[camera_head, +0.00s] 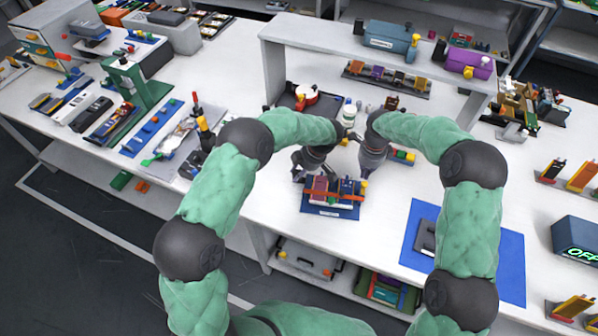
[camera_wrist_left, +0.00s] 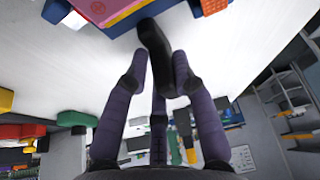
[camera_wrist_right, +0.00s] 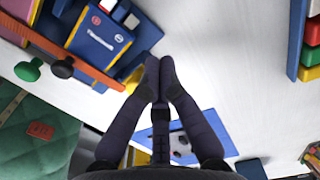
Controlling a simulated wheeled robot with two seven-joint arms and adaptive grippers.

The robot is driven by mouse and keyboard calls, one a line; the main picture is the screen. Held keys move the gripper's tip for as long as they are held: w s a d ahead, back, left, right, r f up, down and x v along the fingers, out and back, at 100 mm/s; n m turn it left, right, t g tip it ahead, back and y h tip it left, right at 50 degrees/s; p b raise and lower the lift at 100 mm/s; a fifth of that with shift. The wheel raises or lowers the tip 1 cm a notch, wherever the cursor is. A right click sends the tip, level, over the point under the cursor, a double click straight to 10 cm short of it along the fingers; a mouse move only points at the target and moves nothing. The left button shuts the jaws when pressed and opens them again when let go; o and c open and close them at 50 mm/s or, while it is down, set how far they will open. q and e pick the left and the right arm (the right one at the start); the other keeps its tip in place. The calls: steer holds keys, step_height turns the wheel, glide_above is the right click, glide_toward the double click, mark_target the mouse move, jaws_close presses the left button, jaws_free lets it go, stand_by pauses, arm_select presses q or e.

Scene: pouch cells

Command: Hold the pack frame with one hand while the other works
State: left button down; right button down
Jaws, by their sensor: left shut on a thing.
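The pack frame (camera_head: 331,208), a blue base with red, purple and yellow parts and an orange bar, sits on the white table between my grippers. Its blue edge also shows at the top of the left wrist view (camera_wrist_left: 128,17). My left gripper (camera_head: 299,175) is at its left side. In the left wrist view its fingers close around a black, elongated piece (camera_wrist_left: 153,38) beside the frame; I cannot tell how they join. My right gripper (camera_head: 364,176) is at the frame's right end. In the right wrist view its fingertips (camera_wrist_right: 160,70) are together, with nothing visible between them, beside the frame (camera_wrist_right: 100,40).
A blue mat (camera_head: 510,265) with a grey piece lies at right. A black tray (camera_head: 290,97), a white bottle (camera_head: 349,112) and a raised shelf (camera_head: 320,37) stand behind. Tools and a green press (camera_head: 150,92) occupy the left. White table between frame and mat is clear.

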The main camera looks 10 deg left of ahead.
mark_target(365, 186)
steer(key=shift+s, duration=0.75)
stand_by(0.4)
steer(key=shift+s, duration=0.35)
steer(key=shift+s+d, duration=0.15)
steer(key=shift+s, duration=1.15)
steer(key=shift+w+r, duration=0.25)
steer(key=shift+r, duration=0.75)
steer(key=shift+w+r, duration=0.3)
steer(key=shift+r, duration=0.75)
steer(key=shift+w+r, duration=0.25)
steer(key=shift+r, duration=0.75)
arm_select(q)
steer(key=c, duration=0.9)
jaws_free()
steer(key=shift+c, duration=0.2)
steer(key=shift+r, duration=0.1)
